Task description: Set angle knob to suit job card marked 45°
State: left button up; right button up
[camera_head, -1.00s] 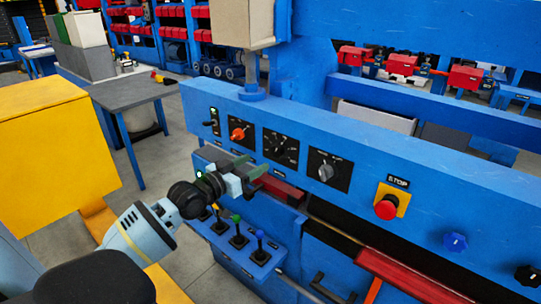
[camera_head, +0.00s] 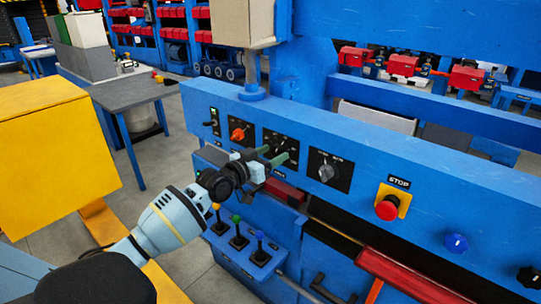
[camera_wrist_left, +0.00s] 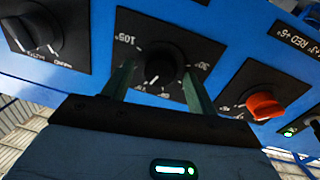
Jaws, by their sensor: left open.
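The angle knob is a black dial (camera_wrist_left: 160,68) on a black plate with a ring of white numbers, 105 among them, in the left wrist view. In the head view its plate (camera_head: 280,146) is partly hidden by my gripper. My left gripper (camera_head: 279,154) is open at the panel, its two green fingers pointing at that plate. In the left wrist view the fingers (camera_wrist_left: 157,88) stand on either side of the knob with gaps to it. The knob's exact setting is too small to tell. No job card is recognisable. My right gripper is not in view.
An orange knob (camera_head: 238,134) and a grey knob (camera_head: 327,173) sit on the plates either side. A red stop button (camera_head: 387,208) on yellow is further right. Several coloured levers (camera_head: 239,242) stand below the panel on a blue box.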

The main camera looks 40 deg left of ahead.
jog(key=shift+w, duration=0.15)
pick_arm(q)
jog(key=c, duration=1)
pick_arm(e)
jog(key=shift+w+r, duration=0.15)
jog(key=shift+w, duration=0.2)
pick_arm(q)
jog(key=shift+n, duration=0.3)
